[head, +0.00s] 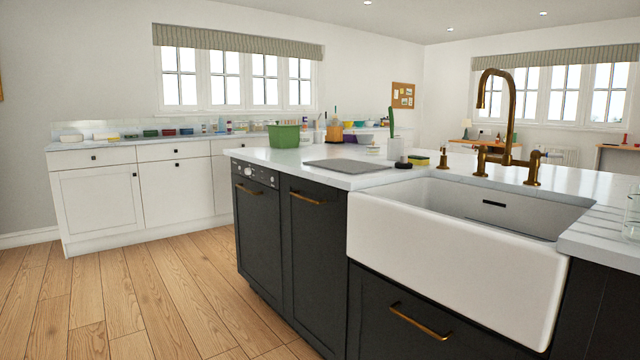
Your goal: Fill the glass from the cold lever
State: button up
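A brass bridge tap (507,125) with a tall curved spout stands behind the white sink (455,265) on the island. It has a lever on each side; the right lever (550,154) points outward, and the left lever is hard to make out. I cannot tell which lever is cold. A clear glass (631,215) stands on the grooved counter right of the sink, cut off by the right edge of the picture. I cannot see whether it holds water. My gripper is not in view.
The island worktop (280,158) carries a grey mat (347,166), a green tub (284,135), a sponge (418,160) and a brass dispenser (443,157). Dark cabinets with brass handles lie below. The wooden floor (130,290) at left is clear. White cabinets (100,200) line the back wall.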

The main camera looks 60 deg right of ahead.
aim_at(535, 153)
jog(key=i+z, duration=0.1)
jog(key=z, duration=0.7)
jog(key=i+j+z, duration=0.15)
jog(key=z, duration=0.65)
jog(key=i+j+z, duration=0.1)
jog(key=z, duration=0.35)
jog(key=j, duration=0.1)
